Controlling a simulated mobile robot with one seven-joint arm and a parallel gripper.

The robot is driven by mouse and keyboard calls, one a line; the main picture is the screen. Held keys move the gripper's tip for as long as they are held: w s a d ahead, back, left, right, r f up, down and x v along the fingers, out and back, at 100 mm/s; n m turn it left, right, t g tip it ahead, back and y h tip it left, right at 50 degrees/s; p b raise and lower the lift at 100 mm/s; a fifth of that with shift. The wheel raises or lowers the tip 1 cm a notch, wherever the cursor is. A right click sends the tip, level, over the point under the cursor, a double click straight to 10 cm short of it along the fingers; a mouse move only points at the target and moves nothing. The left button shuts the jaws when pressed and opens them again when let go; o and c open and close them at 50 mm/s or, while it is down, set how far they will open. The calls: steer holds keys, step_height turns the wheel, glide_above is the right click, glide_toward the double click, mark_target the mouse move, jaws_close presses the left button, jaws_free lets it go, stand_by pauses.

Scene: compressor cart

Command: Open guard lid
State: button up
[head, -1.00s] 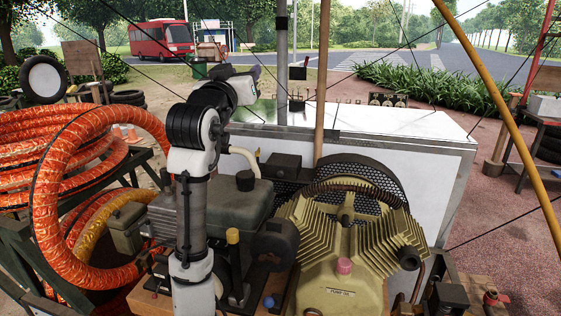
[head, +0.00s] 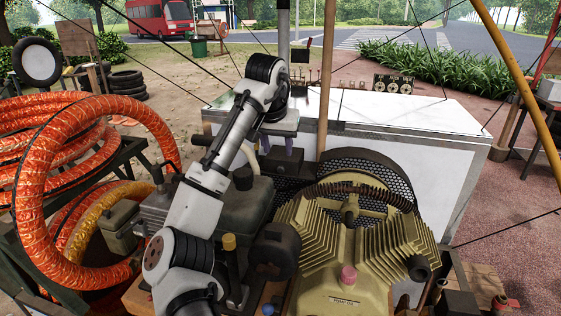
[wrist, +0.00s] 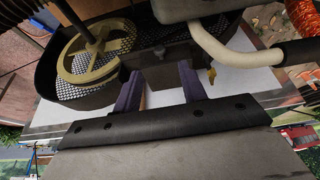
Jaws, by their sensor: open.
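The belt guard (head: 402,183) is a dark, rounded mesh housing behind the tan ribbed compressor pump (head: 350,245). In the wrist view the guard (wrist: 40,75) shows as a dark curved rim with mesh around a tan spoked wheel (wrist: 95,62). I cannot tell which part is its lid, or a handle on it. My gripper (head: 281,152) is open and empty, pointing down left of the guard, above a small dark box (head: 282,165). In the wrist view its two purple fingers (wrist: 160,72) stand apart, with the box edge beyond them; contact is not clear.
A white cabinet (head: 400,115) stands behind the guard. A wooden post (head: 326,80) rises close to the right of my gripper. A dark tank (head: 245,200) and a pale hose (wrist: 222,48) are near it. Orange hoses (head: 40,150) are coiled at the left.

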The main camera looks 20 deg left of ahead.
mark_target(281, 167)
steer(key=p+x, duration=0.1)
steer(key=x, duration=0.6)
steer(key=shift+w+f, duration=0.15)
steer(key=shift+f, duration=0.1)
steer(key=shift+c, duration=0.4)
jaws_close()
